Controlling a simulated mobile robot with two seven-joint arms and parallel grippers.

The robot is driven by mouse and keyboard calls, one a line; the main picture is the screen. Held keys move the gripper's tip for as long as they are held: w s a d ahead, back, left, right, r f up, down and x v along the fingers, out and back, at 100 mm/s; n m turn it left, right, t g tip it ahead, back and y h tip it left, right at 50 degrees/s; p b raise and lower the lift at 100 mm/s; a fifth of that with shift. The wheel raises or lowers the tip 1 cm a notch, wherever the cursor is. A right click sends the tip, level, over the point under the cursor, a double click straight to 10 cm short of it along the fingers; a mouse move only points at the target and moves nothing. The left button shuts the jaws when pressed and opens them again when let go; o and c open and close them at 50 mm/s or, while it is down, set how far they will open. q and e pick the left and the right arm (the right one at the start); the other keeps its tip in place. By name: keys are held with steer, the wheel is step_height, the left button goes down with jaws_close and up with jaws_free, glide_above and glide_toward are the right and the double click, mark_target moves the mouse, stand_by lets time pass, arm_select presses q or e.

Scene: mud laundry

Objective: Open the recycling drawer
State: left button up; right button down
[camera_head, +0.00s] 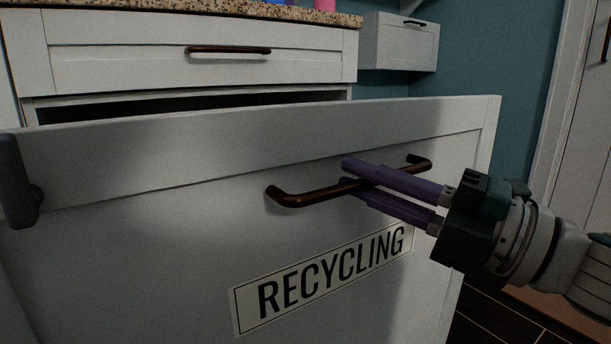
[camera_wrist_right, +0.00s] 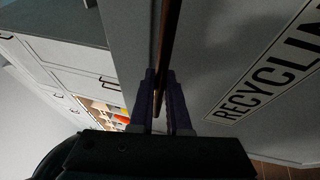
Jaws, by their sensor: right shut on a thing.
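The recycling drawer (camera_head: 130,210) is a white front with a "RECYCLING" label (camera_head: 325,280), standing out from the cabinet with a dark gap behind its top edge. Its dark bronze bar handle (camera_head: 310,196) is on the front above the label. My right gripper (camera_head: 345,174) comes from the right with its purple fingers around the handle's bar, shut on it. In the right wrist view the fingers (camera_wrist_right: 162,92) close on the handle (camera_wrist_right: 167,40), and the label (camera_wrist_right: 265,75) is at the right. My left gripper is not in view; a dark grey part shows at the left edge.
Above is a closed white drawer (camera_head: 120,67) with its own handle under a speckled countertop (camera_head: 180,12). A small wall cabinet (camera_head: 400,42) hangs behind at right. A white door (camera_head: 585,130) stands at the far right, with dark floor at lower right.

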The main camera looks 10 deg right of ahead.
steer(key=shift+s, duration=0.15)
steer(key=c, duration=0.9)
jaws_free()
steer(key=shift+d, duration=0.1)
steer(key=p+v, duration=0.2)
steer(key=v, duration=0.7)
steer(key=shift+s+d+f, duration=0.1)
steer(key=shift+s+d, duration=0.15)
